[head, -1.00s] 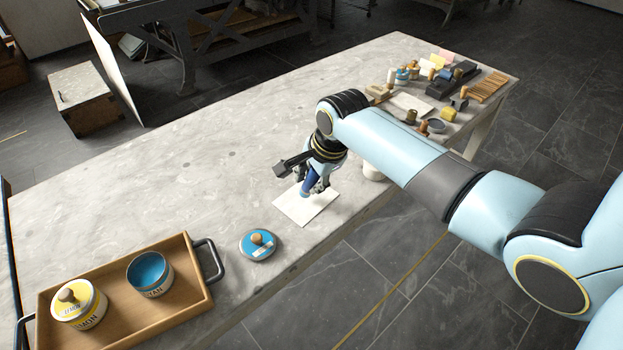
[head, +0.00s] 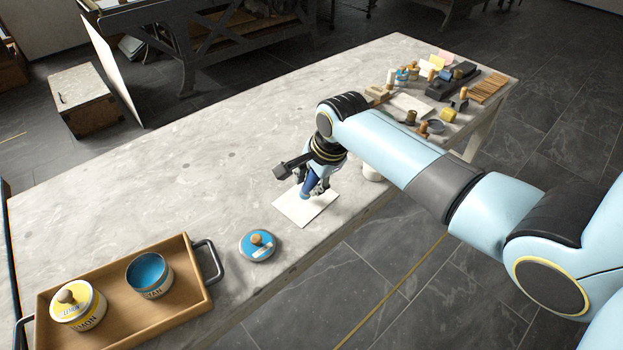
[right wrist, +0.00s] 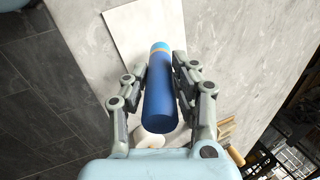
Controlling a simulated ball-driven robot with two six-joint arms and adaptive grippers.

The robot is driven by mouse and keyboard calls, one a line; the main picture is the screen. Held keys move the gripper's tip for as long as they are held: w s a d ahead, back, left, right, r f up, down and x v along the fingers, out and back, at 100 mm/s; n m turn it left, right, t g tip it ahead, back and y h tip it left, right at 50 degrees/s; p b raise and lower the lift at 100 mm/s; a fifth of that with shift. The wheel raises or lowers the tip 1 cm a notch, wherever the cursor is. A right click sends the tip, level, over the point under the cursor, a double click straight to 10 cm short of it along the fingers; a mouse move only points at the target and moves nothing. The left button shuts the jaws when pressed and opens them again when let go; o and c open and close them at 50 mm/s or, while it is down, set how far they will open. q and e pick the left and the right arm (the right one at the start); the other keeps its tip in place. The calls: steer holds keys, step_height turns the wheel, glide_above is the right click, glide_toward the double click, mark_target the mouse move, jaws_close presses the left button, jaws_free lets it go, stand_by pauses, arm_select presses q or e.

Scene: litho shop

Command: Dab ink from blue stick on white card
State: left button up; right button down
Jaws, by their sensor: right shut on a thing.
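My right gripper (head: 312,186) is shut on the blue stick (right wrist: 159,95) and holds it over the white card (head: 297,211). The stick has a dark blue body, a tan band and a light blue tip (right wrist: 160,47). In the right wrist view the tip lies over the card (right wrist: 141,31); whether it touches cannot be told. No ink mark shows on the visible part of the card. An open pot of blue ink (head: 150,274) stands in the wooden tray, and its blue lid (head: 258,245) lies on the stone table. My left gripper is not in view.
The wooden tray (head: 188,317) with black handles also holds a closed yellow pot (head: 78,304). A white round thing (head: 373,171) stands at the table edge behind my wrist. Several small tools and pots crowd the far right end. The table's left middle (head: 150,190) is clear.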

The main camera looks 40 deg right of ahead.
steer(key=shift+f, duration=0.4)
steer(key=shift+s+f, duration=0.1)
steer(key=shift+f, duration=0.05)
stand_by(1.9)
step_height(320, 180, up, 7)
steer(key=p, duration=0.8)
steer(key=shift+p, duration=0.4)
